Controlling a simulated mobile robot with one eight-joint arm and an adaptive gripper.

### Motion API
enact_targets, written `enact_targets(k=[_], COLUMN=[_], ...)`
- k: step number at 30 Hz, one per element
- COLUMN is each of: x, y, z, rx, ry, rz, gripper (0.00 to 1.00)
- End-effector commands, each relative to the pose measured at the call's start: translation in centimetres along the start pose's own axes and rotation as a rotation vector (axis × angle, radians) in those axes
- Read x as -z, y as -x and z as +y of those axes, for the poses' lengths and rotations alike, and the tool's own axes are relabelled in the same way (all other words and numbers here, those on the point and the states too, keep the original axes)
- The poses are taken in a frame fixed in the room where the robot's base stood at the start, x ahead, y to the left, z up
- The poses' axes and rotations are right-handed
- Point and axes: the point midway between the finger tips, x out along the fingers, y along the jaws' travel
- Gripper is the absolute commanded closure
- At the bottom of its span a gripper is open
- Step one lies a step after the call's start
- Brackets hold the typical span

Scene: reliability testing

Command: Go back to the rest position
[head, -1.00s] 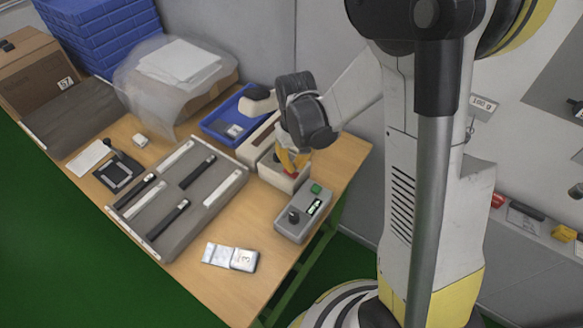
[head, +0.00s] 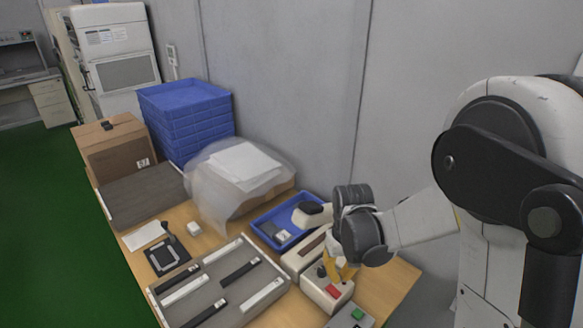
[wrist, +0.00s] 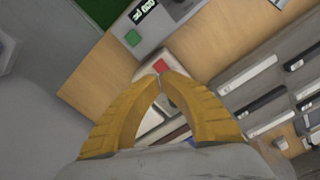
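My gripper (head: 342,274) has yellow fingers and hangs, pointing down, over a white box (head: 318,294) with a red button (head: 333,290) on top. In the wrist view my gripper (wrist: 159,76) shows its two fingertips drawn together, with no object between them. The red button (wrist: 160,66) shows just beyond the tips there. Whether the fingers touch the box is hard to tell; they look slightly above it. My arm reaches in from the right in the head view.
A grey device with a green button (head: 357,314) stands right of the box. A blue tray (head: 268,238), a grey rack (head: 228,294) of bars and a plastic bag with papers (head: 240,168) share the wooden table. Stacked blue crates (head: 187,125) stand behind. A grey wall backs the table.

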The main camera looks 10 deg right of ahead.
Motion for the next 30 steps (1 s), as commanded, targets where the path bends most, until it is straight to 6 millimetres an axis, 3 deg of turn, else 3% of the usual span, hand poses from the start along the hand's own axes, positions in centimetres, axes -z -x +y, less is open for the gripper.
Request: enact_targets(k=[4, 8, 12, 18, 24, 30], x=[-0.5, -1.9, -4.0, -7.8, -11.1, -12.5], y=[1.9, 5.6, 9.6, 13.5, 15.2, 15.6], z=[-0.1, -0.2, -0.4, -0.8, -1.2, -1.3], rx=[-0.004, -0.012, -0.020, -0.028, -0.032, -0.032], ry=[-0.007, -0.021, -0.040, -0.067, -0.089, -0.100], rz=[0.038, 0.122, 0.238, 0.401, 0.541, 0.611], gripper=[1.00, 1.00, 1.00, 1.00, 1.00, 1.00])
